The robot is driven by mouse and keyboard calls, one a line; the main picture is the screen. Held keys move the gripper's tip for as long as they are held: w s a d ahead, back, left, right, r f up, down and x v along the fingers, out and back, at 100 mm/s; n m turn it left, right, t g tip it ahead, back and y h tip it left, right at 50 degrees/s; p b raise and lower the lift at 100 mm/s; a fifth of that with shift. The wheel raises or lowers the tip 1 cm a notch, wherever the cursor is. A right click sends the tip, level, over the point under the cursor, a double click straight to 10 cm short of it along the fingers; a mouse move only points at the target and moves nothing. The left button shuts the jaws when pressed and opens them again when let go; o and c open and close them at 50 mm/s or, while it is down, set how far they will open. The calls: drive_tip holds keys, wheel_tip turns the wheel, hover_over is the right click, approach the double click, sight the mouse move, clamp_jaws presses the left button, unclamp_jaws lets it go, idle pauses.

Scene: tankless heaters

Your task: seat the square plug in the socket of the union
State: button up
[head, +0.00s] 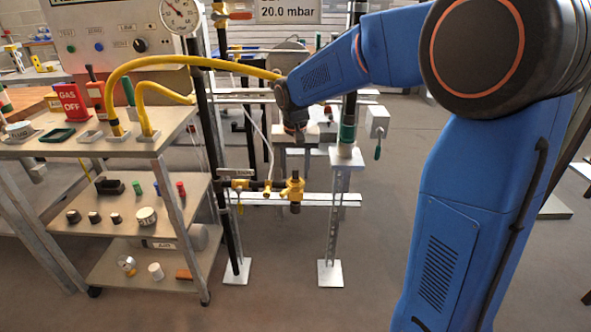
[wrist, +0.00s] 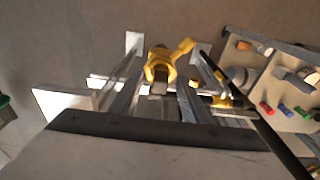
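The brass union (head: 293,188) sits on the horizontal pipe run between two uprights, below my gripper. In the wrist view the union (wrist: 160,66) shows its yellow hexagonal rim just beyond the fingertips. My gripper (head: 298,134) points down above the union, with a gap between them in the head view. In the wrist view my gripper's two grey fingers (wrist: 160,92) stand either side of a small grey block, which looks like the square plug (wrist: 158,88). The plug appears held between them, in front of the union's near edge. The socket's inside is largely hidden.
A cart (head: 145,190) with fittings and coloured caps stands left of the rig. A yellow hose (head: 165,62) arches from its top toward the rig. A black post (head: 208,150) and a grey upright (head: 333,220) flank the union. Floor in front is clear.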

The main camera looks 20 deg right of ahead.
sight(295, 181)
wheel_tip(295, 181, up, 12)
drive_tip(key=s+f, duration=0.1)
drive_tip(key=s+d+n+t, duration=0.1)
drive_tip(key=s+d, duration=0.1)
drive_tip(key=s, duration=0.7)
drive_tip(key=s+d+n+t, duration=0.1)
drive_tip(key=s+d, duration=0.2)
drive_tip(key=s, duration=0.6)
drive_tip(key=s+d+f, duration=0.1)
drive_tip(key=s+f, duration=0.3)
drive_tip(key=s, duration=0.3)
drive_tip(key=s+d+f+n+t, duration=0.1)
drive_tip(key=s+f, duration=0.3)
drive_tip(key=s, duration=0.3)
drive_tip(key=shift+s+f+n, duration=0.2)
drive_tip(key=shift+f+n, duration=0.1)
